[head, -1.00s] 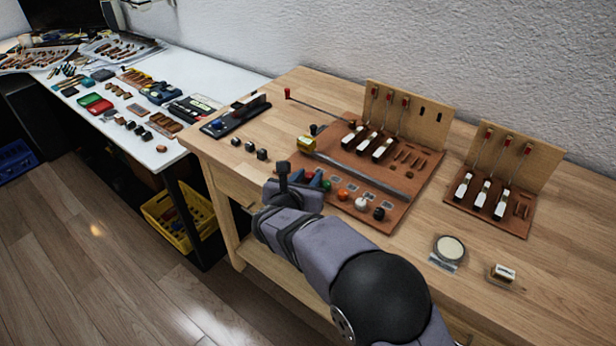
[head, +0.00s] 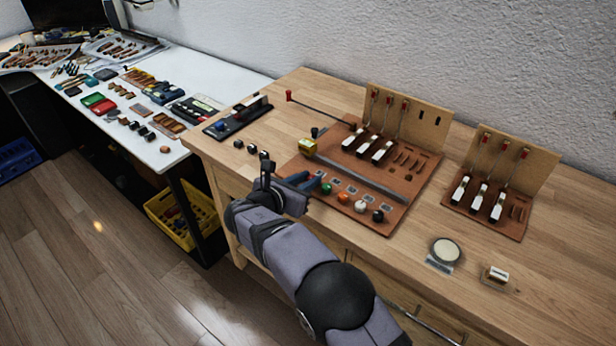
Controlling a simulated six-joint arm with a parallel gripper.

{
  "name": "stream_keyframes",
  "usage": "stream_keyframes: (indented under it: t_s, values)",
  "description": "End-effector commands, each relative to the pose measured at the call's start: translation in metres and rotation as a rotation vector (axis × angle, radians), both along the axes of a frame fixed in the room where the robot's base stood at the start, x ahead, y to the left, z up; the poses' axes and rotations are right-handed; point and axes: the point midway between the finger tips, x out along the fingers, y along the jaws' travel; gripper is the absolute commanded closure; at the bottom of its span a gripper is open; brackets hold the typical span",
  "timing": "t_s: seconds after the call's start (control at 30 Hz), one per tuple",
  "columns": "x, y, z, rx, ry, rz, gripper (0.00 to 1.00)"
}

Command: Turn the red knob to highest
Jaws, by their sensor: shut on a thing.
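My gripper (head: 308,181) reaches in from the left over the left end of a row of small round knobs at the front of a brown board (head: 345,180). Its blue-grey fingers are shut at the place of the red knob, which they hide. The fit of the fingers around the knob cannot be seen, nor can the knob's pointing. Directly right of the fingers is a green knob (head: 326,188), followed by orange (head: 343,198), white (head: 360,206) and black (head: 378,215) knobs. Small grey plates (head: 351,190) lie behind the knobs.
A red-tipped rod (head: 289,95) and a yellow block (head: 308,146) are behind my gripper. A round pale disc (head: 446,250) lies front right.

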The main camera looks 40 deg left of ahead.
Motion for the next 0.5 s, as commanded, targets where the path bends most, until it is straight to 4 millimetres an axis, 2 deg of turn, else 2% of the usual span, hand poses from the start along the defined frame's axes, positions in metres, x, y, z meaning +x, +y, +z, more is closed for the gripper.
stream_keyframes:
  t_s: [0.03, 0.5]
  values:
    - [0.0017, 0.0026, 0.0043, 0.006, -0.008, -0.015, 1.00]
    - [0.0008, 0.0026, 0.0043, 0.005, -0.004, -0.125, 1.00]
